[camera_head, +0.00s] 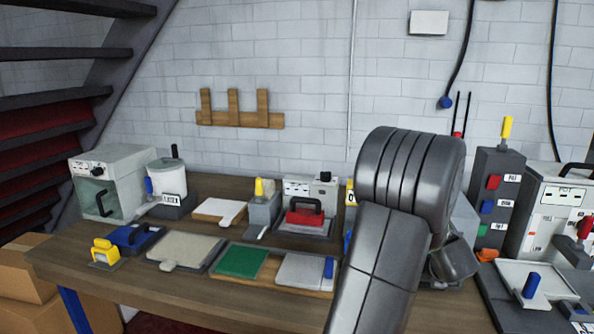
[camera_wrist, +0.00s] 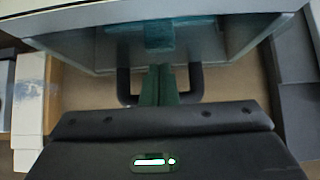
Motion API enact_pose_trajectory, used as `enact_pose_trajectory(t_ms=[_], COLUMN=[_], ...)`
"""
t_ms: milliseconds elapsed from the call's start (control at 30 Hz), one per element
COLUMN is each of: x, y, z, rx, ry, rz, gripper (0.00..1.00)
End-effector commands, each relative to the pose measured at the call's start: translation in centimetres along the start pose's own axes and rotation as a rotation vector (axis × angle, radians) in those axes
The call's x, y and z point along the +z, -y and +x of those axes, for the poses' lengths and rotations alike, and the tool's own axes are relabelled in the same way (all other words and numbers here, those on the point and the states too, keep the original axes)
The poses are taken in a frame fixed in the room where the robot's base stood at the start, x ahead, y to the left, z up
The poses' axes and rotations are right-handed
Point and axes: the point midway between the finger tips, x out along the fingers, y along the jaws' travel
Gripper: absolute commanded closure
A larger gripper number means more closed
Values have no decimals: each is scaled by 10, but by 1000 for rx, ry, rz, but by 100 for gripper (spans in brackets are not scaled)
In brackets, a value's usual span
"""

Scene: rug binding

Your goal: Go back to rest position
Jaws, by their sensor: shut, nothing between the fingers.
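My gripper (camera_wrist: 158,98) shows in the wrist view with its two dark green fingers together and nothing between them. The fingers lie in front of a pale box with a dark glassy panel (camera_wrist: 90,48). A black bracket-shaped handle (camera_wrist: 123,85) shows on both sides of the fingers; I cannot tell whether they touch it. In the head view my bent arm rises in front of the bench at centre right, and the gripper is hidden behind it.
A grey tower (camera_head: 492,190) stands right of my arm. Stairs (camera_head: 70,55) are at left. The wall area above the bench is mostly free.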

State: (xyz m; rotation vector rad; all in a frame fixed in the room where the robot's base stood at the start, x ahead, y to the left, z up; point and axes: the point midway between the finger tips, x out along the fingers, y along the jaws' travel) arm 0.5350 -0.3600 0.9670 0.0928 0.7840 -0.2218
Motion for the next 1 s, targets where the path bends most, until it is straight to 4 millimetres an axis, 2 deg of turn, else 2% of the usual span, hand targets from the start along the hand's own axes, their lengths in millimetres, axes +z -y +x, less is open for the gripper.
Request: enact_pose_trajectory(t_ms=[567, 1000], x=[6, 6], y=[-5, -60], z=[-2, -26], rx=[6, 101], ry=[0, -77], rz=[-12, -153], gripper=[100, 100])
